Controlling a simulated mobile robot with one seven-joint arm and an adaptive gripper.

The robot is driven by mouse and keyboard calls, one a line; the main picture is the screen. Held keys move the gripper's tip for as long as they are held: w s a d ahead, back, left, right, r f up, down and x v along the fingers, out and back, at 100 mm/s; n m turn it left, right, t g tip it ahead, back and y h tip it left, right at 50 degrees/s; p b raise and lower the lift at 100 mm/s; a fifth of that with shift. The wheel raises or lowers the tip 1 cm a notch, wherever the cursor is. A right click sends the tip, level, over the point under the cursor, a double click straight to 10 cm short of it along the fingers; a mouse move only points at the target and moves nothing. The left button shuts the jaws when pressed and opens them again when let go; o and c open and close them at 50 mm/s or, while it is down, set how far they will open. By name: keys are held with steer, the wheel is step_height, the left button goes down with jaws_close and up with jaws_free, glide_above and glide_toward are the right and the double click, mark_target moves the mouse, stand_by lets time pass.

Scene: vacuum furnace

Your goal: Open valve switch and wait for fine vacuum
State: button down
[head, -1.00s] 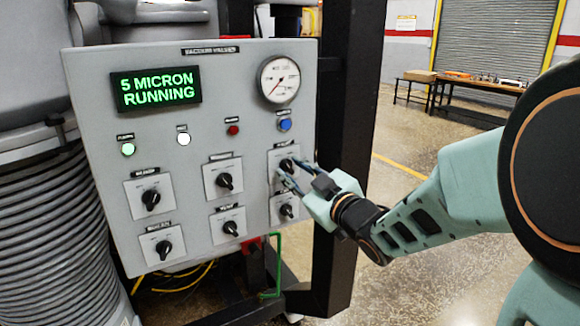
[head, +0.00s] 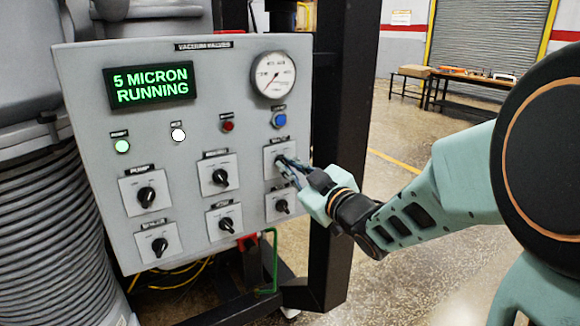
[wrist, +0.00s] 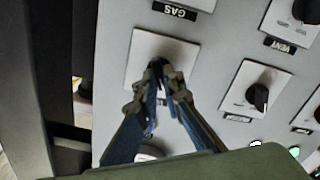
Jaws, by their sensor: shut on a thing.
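The grey valve panel (head: 100,235) stands in front of me. Its display (head: 150,85) reads "5 MICRON RUNNING" in green. My gripper (head: 284,166) is at the upper right switch (head: 271,152), below the blue button. In the wrist view my gripper (wrist: 160,72) is shut on the dark knob of that switch, and its white plate (wrist: 140,50) shows around the fingers. The fingers hide most of the knob, so I cannot tell its turn. The switch's label is not readable.
Several other black rotary switches, one being the pump switch (head: 147,195), sit left of and below my gripper. A round gauge (head: 273,75) is above. The green (head: 122,146) and white (head: 178,135) lamps look lit. A black post (head: 340,130) stands right of the panel.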

steer(key=shift+m, duration=0.3)
steer(key=m+p, duration=0.2)
steer(key=m, duration=0.3)
steer(key=shift+w+r+m, duration=0.1)
steer(key=shift+r+m, duration=0.05)
steer(key=shift+m, duration=0.15)
steer(key=m+p, duration=0.2)
steer(key=m, duration=0.3)
steer(key=shift+d, duration=0.1)
steer(key=shift+m, duration=0.4)
steer(key=c, duration=2.1)
jaws_free()
steer(key=v, duration=0.7)
steer(key=shift+d, duration=0.15)
